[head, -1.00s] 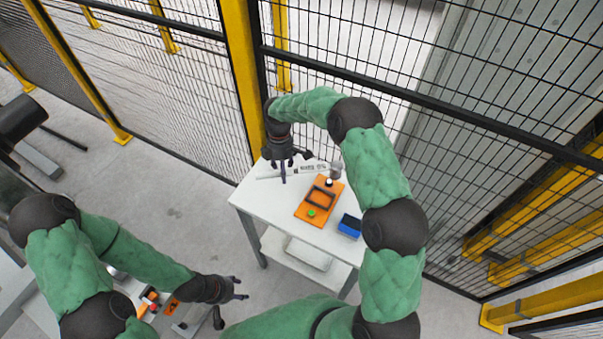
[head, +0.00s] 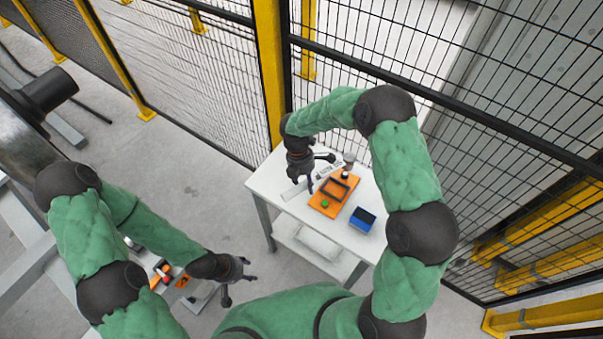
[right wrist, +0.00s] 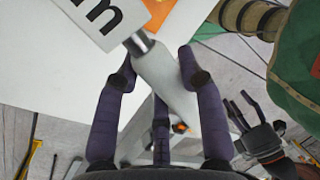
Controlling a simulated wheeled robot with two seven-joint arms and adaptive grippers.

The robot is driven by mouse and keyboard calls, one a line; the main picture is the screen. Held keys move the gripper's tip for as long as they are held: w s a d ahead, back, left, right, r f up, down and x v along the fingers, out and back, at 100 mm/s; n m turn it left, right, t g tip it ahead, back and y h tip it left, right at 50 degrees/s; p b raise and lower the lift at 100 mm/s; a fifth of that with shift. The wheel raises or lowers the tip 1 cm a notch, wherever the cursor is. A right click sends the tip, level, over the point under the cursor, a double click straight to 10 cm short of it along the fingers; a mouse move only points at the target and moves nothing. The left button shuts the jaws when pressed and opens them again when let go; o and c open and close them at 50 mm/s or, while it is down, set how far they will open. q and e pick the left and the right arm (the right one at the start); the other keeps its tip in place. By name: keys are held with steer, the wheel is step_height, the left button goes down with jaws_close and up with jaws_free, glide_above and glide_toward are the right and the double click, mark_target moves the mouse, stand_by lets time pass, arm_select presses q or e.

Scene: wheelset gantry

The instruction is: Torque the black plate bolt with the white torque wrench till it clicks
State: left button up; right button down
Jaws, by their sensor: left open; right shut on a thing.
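The white torque wrench (right wrist: 165,88) is in my right gripper (right wrist: 158,70). In the right wrist view its pale handle lies between the fingers, with a metal neck and a white part with dark lettering beyond. In the head view my right gripper (head: 312,176) is over the white table's left part, and the wrench (head: 293,191) shows partly beneath it. I cannot make out the black plate bolt. My left gripper (head: 242,288) is open and empty, low and left of the table.
Mesh fencing with a yellow post (head: 270,70) stands close behind. Orange parts (head: 160,275) lie at lower left. The floor between is clear.

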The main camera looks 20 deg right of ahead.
steer(key=shift+s+d+f+n+t+h+b, duration=0.15)
steer(key=shift+s+d+f+n+b, duration=0.1)
steer(key=shift+s+d+f+n, duration=0.6)
steer(key=shift+s+d+f+n+t+h+b, duration=0.1)
steer(key=shift+s+d+f+n+h+b, duration=0.15)
steer(key=shift+s+n, duration=0.6)
steer(key=shift+s+d+f+n+t+h+b, duration=0.1)
steer(key=shift+s+d+f+n+b, duration=0.35)
steer(key=shift+s, duration=0.8)
steer(key=shift+a+p, duration=0.1)
steer(key=shift+p, duration=0.35)
steer(key=shift+f+b, duration=0.9)
steer(key=shift+f, duration=0.5)
steer(key=shift+w+a+m, duration=0.75)
steer(key=shift+w+m, duration=0.1)
steer(key=shift+w, duration=0.2)
